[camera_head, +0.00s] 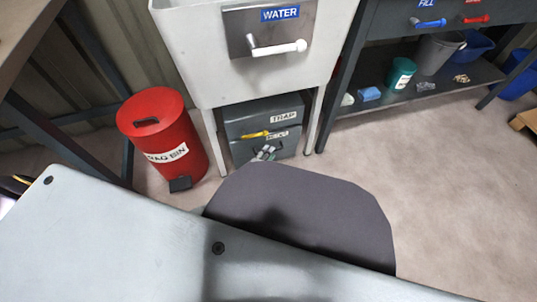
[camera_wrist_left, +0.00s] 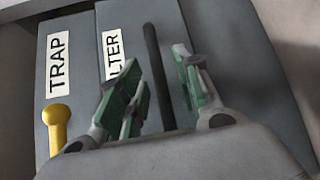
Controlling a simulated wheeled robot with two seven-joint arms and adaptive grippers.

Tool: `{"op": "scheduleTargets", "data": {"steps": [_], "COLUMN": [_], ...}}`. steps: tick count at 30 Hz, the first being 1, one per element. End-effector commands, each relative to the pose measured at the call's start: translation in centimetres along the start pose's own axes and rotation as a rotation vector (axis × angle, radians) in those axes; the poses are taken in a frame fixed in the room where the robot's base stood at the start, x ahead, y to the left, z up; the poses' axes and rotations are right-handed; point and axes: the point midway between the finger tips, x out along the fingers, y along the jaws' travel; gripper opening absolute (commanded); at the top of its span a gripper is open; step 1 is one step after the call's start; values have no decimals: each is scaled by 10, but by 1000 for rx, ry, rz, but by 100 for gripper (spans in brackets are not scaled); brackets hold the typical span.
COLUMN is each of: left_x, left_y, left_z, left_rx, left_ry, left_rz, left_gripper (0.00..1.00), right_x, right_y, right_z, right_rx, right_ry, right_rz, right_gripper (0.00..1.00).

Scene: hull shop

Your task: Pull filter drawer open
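The grey cabinet marked TRAP (camera_head: 281,112) stands low under the white sink. Its filter drawer (camera_head: 291,145) is the lower front, its label partly hidden by my gripper. In the left wrist view the drawer front (camera_wrist_left: 221,40) shows a label ending in "LTER" and a dark bar handle (camera_wrist_left: 158,70). A yellow handle (camera_wrist_left: 57,118) is on the TRAP part. My left gripper (camera_head: 267,153) is at the drawer front. In the wrist view its green-padded fingers (camera_wrist_left: 161,90) are open, one each side of the bar, with gaps showing. My right gripper is not in view.
The sink (camera_head: 190,50) with a WATER lever (camera_head: 276,48) stands above, its legs flanking the cabinet. A red rag bin (camera_head: 163,135) is close on the left. A shelf (camera_head: 430,98) with buckets is at the right.

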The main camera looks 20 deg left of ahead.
Motion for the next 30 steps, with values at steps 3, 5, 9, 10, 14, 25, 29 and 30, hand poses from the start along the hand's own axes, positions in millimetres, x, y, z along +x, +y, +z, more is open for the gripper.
{"op": "scheduleTargets", "data": {"steps": [3, 5, 9, 10, 14, 25, 29, 30], "left_x": [4, 5, 5, 5, 5, 5, 5, 4], "left_y": [0, 1, 1, 1, 1, 1, 0, 0], "left_z": [0, 0, 0, 0, 0, 0, 0, 0], "left_rx": [0, 0, 0, 0, 0, 1, 1, 1], "left_ry": [0, 0, 0, 0, 0, 0, 0, 0], "left_rz": [1, 1, 1, 1, 1, 1, 0, 0], "left_gripper": [34, 34, 34, 34, 32, 0, 0, 0], "right_x": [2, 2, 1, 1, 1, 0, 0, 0], "right_y": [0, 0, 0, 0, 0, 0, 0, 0], "right_z": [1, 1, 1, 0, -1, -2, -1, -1], "right_rx": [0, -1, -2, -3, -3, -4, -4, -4], "right_ry": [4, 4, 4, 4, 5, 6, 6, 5], "right_rz": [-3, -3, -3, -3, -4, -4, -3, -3], "right_gripper": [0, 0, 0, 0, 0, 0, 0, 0]}}
